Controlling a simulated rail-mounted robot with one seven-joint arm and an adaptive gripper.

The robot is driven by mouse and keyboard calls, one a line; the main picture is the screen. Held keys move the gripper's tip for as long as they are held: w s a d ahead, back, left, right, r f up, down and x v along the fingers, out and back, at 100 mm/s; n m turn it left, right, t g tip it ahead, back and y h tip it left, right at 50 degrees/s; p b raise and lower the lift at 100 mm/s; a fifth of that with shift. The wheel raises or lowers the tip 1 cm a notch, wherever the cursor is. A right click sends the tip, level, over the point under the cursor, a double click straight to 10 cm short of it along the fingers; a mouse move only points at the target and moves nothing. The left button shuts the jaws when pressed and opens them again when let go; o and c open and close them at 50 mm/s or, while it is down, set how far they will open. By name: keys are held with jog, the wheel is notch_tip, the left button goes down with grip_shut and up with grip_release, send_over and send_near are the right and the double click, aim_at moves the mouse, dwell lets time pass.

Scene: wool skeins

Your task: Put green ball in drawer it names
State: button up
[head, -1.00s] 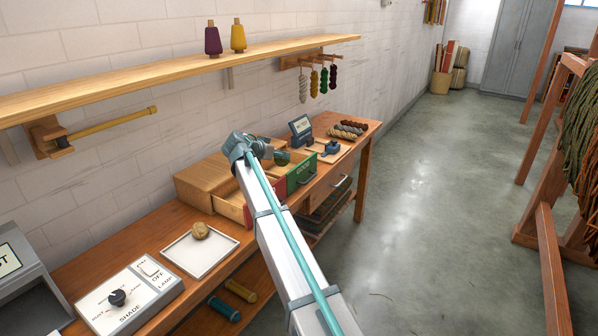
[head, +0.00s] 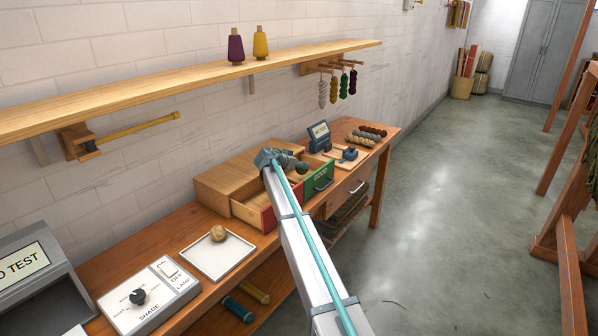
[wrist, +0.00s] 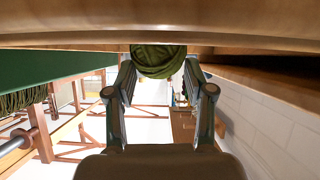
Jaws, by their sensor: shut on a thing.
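A dark green wool ball (wrist: 158,60) is between the fingers of my gripper (wrist: 157,75) in the wrist view. My gripper is shut on it. In the head view my gripper (head: 292,164) is over the open drawers of the wooden drawer box (head: 232,178). The drawer with the green front (head: 319,181) is pulled out, and its label seems to read GOOD. The drawer with the red front (head: 268,219) is also open, beside it and partly hidden by my arm. A wooden edge and a green panel (wrist: 55,70) are close to the wrist camera.
A white tray (head: 196,260) with a tan ball (head: 218,233) stands on the bench. A control box with a knob (head: 137,297) is at the front left. A small screen (head: 319,135) and skeins (head: 365,135) are behind the drawers. A shelf (head: 200,78) runs above.

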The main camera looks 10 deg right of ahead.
aim_at(297, 171)
jog(key=shift+w+f, duration=0.2)
jog(key=shift+f, duration=0.05)
notch_tip(297, 171, down, 3)
jog(key=shift+w+p, duration=0.15)
jog(key=shift+p, duration=0.5)
jog(key=shift+f, duration=0.25)
jog(key=shift+f, duration=0.15)
jog(key=o, duration=1.3)
jog(key=shift+r, duration=0.2)
